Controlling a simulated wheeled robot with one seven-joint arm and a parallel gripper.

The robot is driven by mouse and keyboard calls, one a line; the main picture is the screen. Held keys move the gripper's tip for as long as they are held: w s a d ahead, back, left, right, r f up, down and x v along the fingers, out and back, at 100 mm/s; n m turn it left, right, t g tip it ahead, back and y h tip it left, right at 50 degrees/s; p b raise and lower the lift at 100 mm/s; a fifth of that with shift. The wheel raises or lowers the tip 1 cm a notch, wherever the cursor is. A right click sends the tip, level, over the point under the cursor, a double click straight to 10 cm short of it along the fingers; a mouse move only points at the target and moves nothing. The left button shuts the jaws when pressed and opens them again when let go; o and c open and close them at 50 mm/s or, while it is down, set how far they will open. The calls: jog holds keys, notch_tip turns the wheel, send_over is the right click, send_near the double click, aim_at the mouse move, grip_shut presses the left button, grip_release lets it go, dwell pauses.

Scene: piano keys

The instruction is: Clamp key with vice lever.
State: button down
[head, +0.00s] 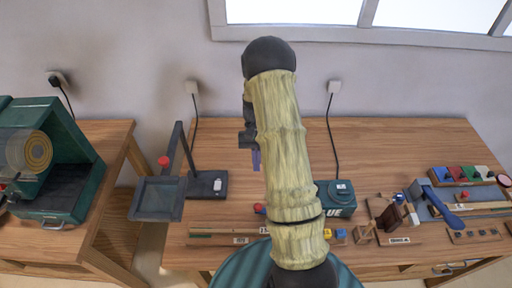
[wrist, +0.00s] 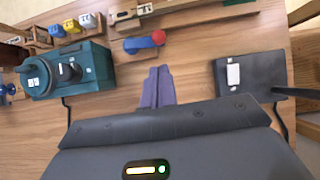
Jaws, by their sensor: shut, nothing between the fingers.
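A blue lever (head: 441,202) with a rounded end slants over a grey-blue base at the right of the bench in the head view; it looks like the vice lever. Long pale wooden strips (head: 482,207) lie just right of it, and one may be the key; I cannot tell how it sits in the vice. My gripper (head: 256,161) is shut and empty, with purple fingers. It hangs over the bench's left half, well left of the lever. The fingers also show in the wrist view (wrist: 158,88), pointing at bare wood. The vice is not clearly seen there.
A teal device (head: 335,197) stands between my gripper and the vice. A lamp base (head: 206,184) is to the left. A red-ended tool (wrist: 145,43) and a wooden rail (wrist: 180,14) lie ahead. A block rack (head: 463,174) stands behind the vice. The back middle bench is clear.

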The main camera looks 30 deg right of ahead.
jog(key=v, duration=0.6)
jog(key=shift+b, duration=0.45)
jog(key=shift+r, duration=0.1)
jog(key=s+a+r+n+t+h, duration=0.1)
jog(key=s+a+r+n+t, duration=0.1)
jog(key=s+a+r+t, duration=0.2)
jog(key=s+a+r+n+t+h, duration=0.1)
jog(key=s+a+r+n+t, duration=0.2)
jog(key=s+a, duration=0.5)
jog(key=shift+s+a+r+t+h, duration=0.25)
jog(key=shift+s+r+t+h, duration=0.15)
jog(key=shift+s+t, duration=0.5)
jog(key=shift+w, duration=0.1)
